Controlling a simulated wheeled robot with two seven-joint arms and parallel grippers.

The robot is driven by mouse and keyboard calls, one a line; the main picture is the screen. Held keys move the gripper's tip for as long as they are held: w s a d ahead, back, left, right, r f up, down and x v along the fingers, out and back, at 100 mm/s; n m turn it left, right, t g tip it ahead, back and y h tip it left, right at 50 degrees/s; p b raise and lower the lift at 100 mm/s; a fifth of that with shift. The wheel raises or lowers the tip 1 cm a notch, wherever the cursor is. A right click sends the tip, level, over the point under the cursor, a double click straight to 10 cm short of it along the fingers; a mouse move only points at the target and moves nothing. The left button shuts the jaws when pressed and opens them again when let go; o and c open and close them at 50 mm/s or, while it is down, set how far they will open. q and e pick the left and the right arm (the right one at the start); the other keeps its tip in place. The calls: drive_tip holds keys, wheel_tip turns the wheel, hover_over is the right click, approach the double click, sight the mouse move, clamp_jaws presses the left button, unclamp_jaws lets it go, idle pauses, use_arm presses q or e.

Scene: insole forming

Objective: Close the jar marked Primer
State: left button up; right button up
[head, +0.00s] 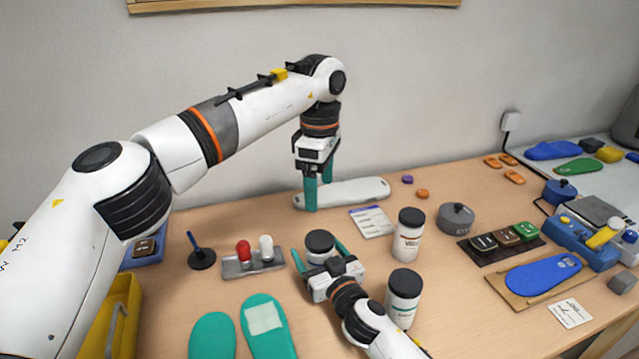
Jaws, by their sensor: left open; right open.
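A white jar with a dark top (320,246) stands mid-table. My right gripper (317,250) is open, with one teal finger on each side of this jar; I cannot tell whether they touch it. A second white jar with a black lid (407,240) stands to the right, and a third (402,304) stands nearer the front. The label on the second jar is too small to read surely, and the other labels are hidden or unreadable, so I cannot tell which is Primer. My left gripper (319,184) is open and empty, pointing down at the back by a long pale board.
The pale board (359,193) lies near the wall. A grey lidded pot (456,217), a blue insole on a board (543,275) and a blue device (575,240) fill the right. Teal insoles (267,335) lie in front. A metal holder (240,265) stands left of the jars.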

drive_tip(key=v, duration=1.1)
drive_tip(key=shift+s+d+b, duration=0.1)
drive_tip(key=shift+s+b, duration=0.1)
drive_tip(key=shift+b, duration=0.15)
drive_tip(key=shift+r, duration=0.1)
